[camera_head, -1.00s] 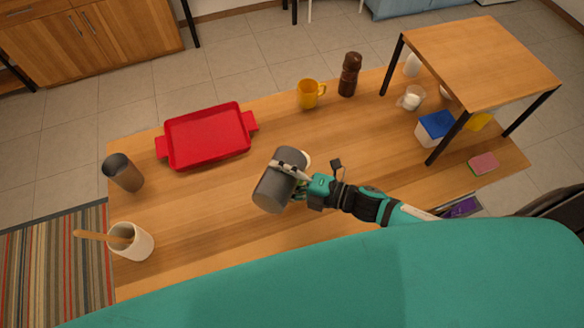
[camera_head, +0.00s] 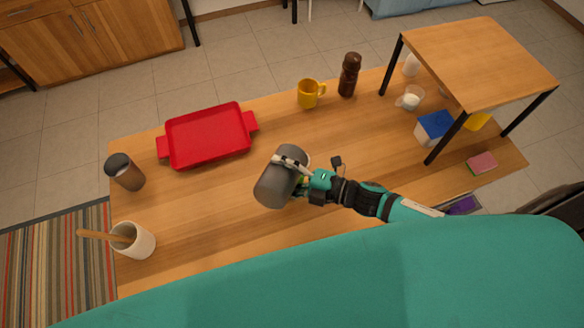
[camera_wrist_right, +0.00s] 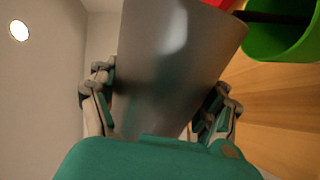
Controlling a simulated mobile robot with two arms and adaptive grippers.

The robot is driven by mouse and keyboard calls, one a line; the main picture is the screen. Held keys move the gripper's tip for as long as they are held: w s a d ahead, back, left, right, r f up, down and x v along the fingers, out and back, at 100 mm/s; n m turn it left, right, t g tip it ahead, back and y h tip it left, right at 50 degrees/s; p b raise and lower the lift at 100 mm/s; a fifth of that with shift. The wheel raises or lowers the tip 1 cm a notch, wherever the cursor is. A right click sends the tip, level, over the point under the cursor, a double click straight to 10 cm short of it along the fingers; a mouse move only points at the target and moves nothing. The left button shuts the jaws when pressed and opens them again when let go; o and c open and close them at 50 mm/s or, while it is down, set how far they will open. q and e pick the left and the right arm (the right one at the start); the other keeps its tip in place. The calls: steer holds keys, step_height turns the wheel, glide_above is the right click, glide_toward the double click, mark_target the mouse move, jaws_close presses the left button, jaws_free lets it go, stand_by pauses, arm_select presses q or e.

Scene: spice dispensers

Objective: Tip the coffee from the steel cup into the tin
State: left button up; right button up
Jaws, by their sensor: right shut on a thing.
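The steel cup (camera_head: 279,182) is a grey tapered cup held tilted above the middle of the table. My right gripper (camera_head: 292,162) is shut around it. In the right wrist view the cup (camera_wrist_right: 172,70) sits between both fingers of the gripper (camera_wrist_right: 160,105). A green open container (camera_wrist_right: 262,45), seemingly the tin, is close to the cup's rim at the upper right there. A dark strand, apparently coffee (camera_wrist_right: 275,17), runs from the rim toward its opening. In the head view the cup and gripper mostly hide this container. My left gripper is out of view.
A red tray (camera_head: 208,136) lies behind left. A dark grey tumbler (camera_head: 127,174) and a white crock (camera_head: 139,243) with a wooden utensil stand left. A yellow mug (camera_head: 309,95) and brown grinder (camera_head: 349,76) stand behind. A raised wooden shelf (camera_head: 485,60) covers the right end.

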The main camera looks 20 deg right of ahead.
steer(key=shift+w+d+r+m+p, duration=0.35)
steer(key=shift+r+m+p, duration=0.2)
steer(key=shift+m, duration=0.35)
stand_by(0.8)
steer(key=shift+w+d+r+m+y, duration=0.2)
steer(key=shift+w+d+m+y, duration=0.15)
steer(key=shift+m, duration=0.35)
stand_by(0.5)
